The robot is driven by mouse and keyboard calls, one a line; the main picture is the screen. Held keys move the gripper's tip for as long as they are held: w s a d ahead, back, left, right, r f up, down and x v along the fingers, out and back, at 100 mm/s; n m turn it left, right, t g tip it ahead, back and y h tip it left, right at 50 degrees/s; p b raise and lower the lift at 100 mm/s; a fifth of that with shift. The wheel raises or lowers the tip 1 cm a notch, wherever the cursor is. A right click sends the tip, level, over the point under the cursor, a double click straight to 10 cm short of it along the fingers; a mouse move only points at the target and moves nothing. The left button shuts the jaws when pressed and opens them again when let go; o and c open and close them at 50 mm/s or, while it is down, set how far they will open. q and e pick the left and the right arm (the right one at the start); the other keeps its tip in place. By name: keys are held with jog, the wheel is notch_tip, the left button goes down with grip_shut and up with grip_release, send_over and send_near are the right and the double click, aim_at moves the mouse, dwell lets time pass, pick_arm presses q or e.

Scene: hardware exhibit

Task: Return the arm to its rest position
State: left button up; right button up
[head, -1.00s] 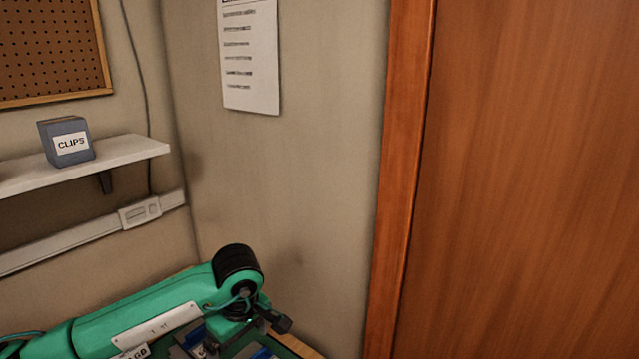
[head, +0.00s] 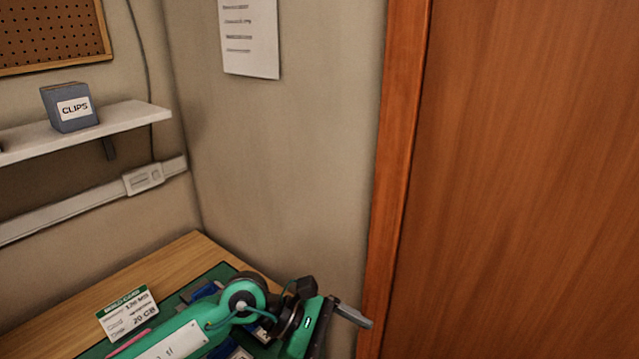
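My green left arm comes in from the bottom left in the head view. Its wrist is bent over the right end of the wooden table (head: 75,318). My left gripper (head: 352,317) points to the right, past the table's right edge and in front of the wall by the door frame. One grey finger shows, and I cannot tell how far the fingers are apart. I see nothing held in it. My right arm and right gripper are out of view.
A dark green mat (head: 222,272) with blue items partly hidden under the arm lies on the table. A white card (head: 128,313) reading "20 GB" stands left of the arm. A shelf (head: 120,116) holds a "CLIPS" box (head: 70,107). A wooden door (head: 520,180) is at right.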

pick_arm(q)
notch_tip(320, 180, up, 13)
jog(key=w+a+n+t+h, duration=0.1)
jog(key=a+n+t+h, duration=0.1)
jog(key=n+t+h, duration=1.1)
jog(key=w+a+f+n+t+y, duration=0.1)
jog(key=w+a+n+t+y, duration=0.35)
jog(key=n, duration=0.65)
jog(key=w+a+f+n+t+y, duration=0.1)
jog(key=a+n+t+y, duration=0.35)
jog(key=n+y, duration=0.45)
jog(key=s+a+f+n+g+y, duration=0.2)
jog(key=a+f+n+g+y, duration=0.1)
jog(key=a+f+n+y, duration=1.1)
jog(key=s+a+f+n+g+h, duration=0.3)
jog(key=s+f+n+g, duration=0.85)
jog(key=s+f, duration=0.9)
notch_tip(320, 180, down, 32)
jog(key=s+f+m+g+b, duration=0.1)
jog(key=s+m+g+b, duration=0.1)
jog(key=g+b, duration=0.1)
jog(key=s+a+f+b, duration=0.3)
jog(key=s+f, duration=1.5)
jog(key=f, duration=0.3)
jog(key=shift+s+f+g, duration=0.2)
jog(key=shift+s+g, duration=0.15)
jog(key=shift+g, duration=0.1)
